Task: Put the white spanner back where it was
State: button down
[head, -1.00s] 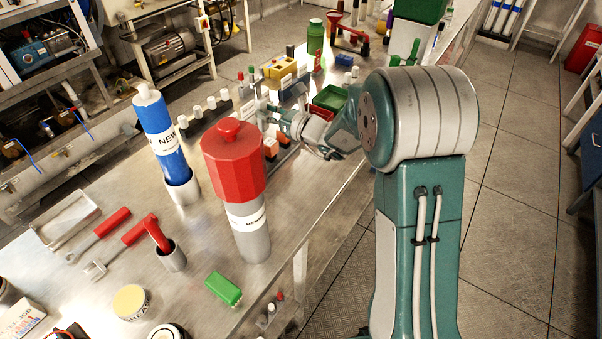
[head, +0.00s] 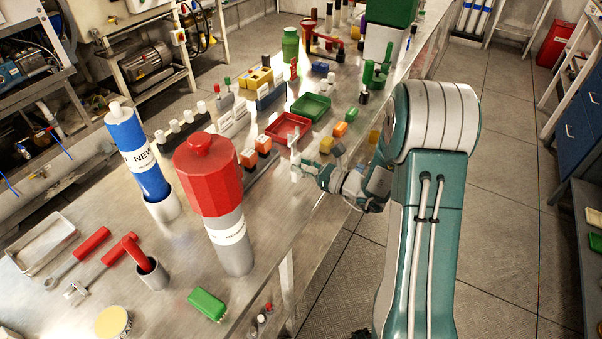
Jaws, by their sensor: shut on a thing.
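My gripper (head: 307,169) is shut on a slim white piece, which looks like the white spanner (head: 295,166). It holds it upright at the right edge of the metal bench, in front of the red tray. The piece is small in the picture, and its lower end and the jaw contact are hard to make out. I cannot tell whether it touches the bench top.
The red tray (head: 303,122) and green tray (head: 311,101) lie behind my gripper. Orange blocks (head: 263,144) stand to its left and a yellow block (head: 327,145) to its right. The large red-topped cylinder (head: 207,170) stands at the left. Bare bench lies between.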

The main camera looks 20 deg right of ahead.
jog(key=f, duration=0.2)
jog(key=shift+d+f, duration=0.2)
jog(key=shift+f, duration=0.3)
jog(key=shift+a, duration=0.4)
jog(key=shift+c, duration=2)
grip_release()
jog(key=shift+d, duration=0.15)
jog(key=shift+d, duration=0.1)
